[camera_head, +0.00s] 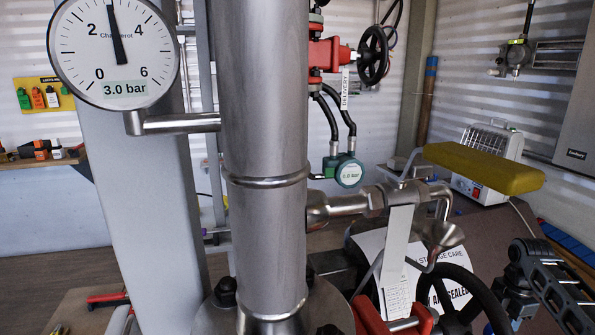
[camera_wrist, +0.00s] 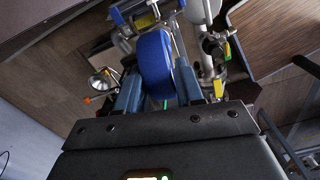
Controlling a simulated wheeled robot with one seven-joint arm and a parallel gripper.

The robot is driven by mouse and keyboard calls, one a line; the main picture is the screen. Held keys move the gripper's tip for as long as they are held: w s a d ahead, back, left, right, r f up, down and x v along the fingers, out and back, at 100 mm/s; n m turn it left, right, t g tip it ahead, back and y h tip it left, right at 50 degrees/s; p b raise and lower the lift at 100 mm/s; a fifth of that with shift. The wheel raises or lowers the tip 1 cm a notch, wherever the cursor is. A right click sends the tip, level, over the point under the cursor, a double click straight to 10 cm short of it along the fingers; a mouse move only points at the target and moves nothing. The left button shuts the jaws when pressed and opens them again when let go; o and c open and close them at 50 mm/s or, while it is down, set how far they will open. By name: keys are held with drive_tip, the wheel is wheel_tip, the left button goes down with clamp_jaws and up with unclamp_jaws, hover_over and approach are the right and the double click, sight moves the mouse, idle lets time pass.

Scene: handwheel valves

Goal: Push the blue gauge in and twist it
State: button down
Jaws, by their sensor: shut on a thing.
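The blue gauge (camera_wrist: 154,58) shows in the wrist view as a rounded blue body seen nearly edge-on, so its face is hidden. My gripper (camera_wrist: 158,88) has one dark blue finger on each side of it and is shut on it. The gauge's far end lies close to metal fittings, and I cannot tell how deep it sits in them. I do not make out the blue gauge in the head view.
In the head view, a large white gauge (camera_head: 114,50) reads 3.0 bar beside a thick steel pipe (camera_head: 265,130). A small green gauge (camera_head: 349,172), a black handwheel (camera_head: 373,55) and a yellow lever (camera_head: 485,167) stand to its right. Metal piping (camera_wrist: 215,50) runs close by in the wrist view.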

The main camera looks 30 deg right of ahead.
drive_tip(key=shift+r+n+p, duration=0.15)
drive_tip(key=shift+n+p, duration=0.15)
drive_tip(key=shift+n, duration=0.3)
drive_tip(key=c, duration=1.2)
unclamp_jaws()
drive_tip(key=shift+n, duration=0.4)
drive_tip(key=o, duration=0.5)
